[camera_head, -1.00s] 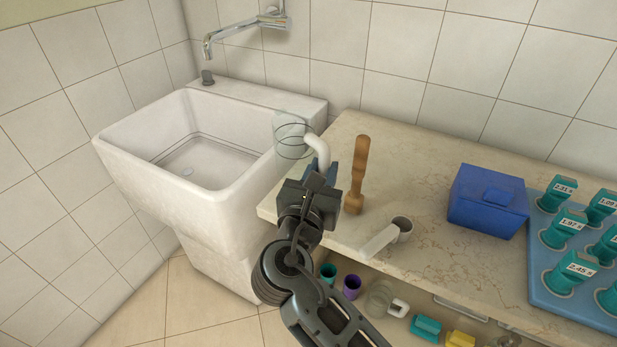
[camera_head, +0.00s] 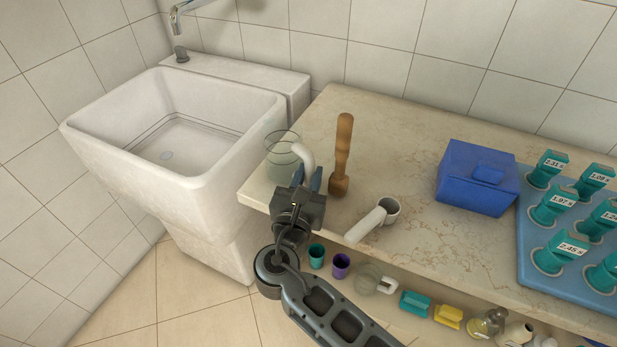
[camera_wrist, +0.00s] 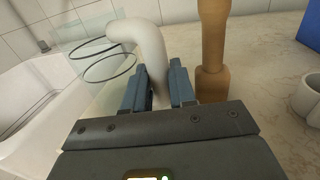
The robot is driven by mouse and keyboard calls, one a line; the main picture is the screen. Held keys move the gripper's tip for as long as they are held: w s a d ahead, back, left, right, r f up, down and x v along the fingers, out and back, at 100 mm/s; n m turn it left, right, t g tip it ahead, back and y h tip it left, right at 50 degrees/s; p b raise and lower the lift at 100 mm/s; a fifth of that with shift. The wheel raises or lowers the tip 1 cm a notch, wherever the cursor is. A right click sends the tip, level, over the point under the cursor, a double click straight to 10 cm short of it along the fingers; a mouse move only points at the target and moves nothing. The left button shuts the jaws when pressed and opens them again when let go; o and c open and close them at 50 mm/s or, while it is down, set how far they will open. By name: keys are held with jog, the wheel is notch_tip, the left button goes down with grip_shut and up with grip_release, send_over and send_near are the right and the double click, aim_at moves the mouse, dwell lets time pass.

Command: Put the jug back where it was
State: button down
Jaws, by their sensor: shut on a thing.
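The jug (camera_head: 281,157) is clear with dark rings and a thick white handle (camera_head: 306,157). My gripper (camera_head: 301,182) is shut on the handle, and the jug shows over the counter's left end beside the sink. In the wrist view the white handle (camera_wrist: 147,45) stands between the two blue-grey fingers (camera_wrist: 160,88), and the clear jug body (camera_wrist: 100,55) is to the left. The jug looks roughly upright. I cannot tell whether its base touches the counter (camera_head: 400,140); my gripper hides part of that area.
A wooden pestle-like tool (camera_head: 342,150) stands just right of the jug. A white handled cup (camera_head: 388,209), a blue box (camera_head: 478,180) and a blue tray (camera_head: 525,235) of teal timers are further right. The sink (camera_head: 190,140) is left. A lower shelf holds cups and another jug (camera_head: 367,280).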

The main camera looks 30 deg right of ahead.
jog(key=shift+f, duration=0.15)
jog(key=shift+f, duration=0.2)
jog(key=c, duration=1.2)
grip_release()
jog(key=shift+o, duration=0.2)
jog(key=shift+r, duration=0.1)
jog(key=shift+r, duration=0.15)
jog(key=b+v, duration=0.1)
jog(key=v, duration=1.1)
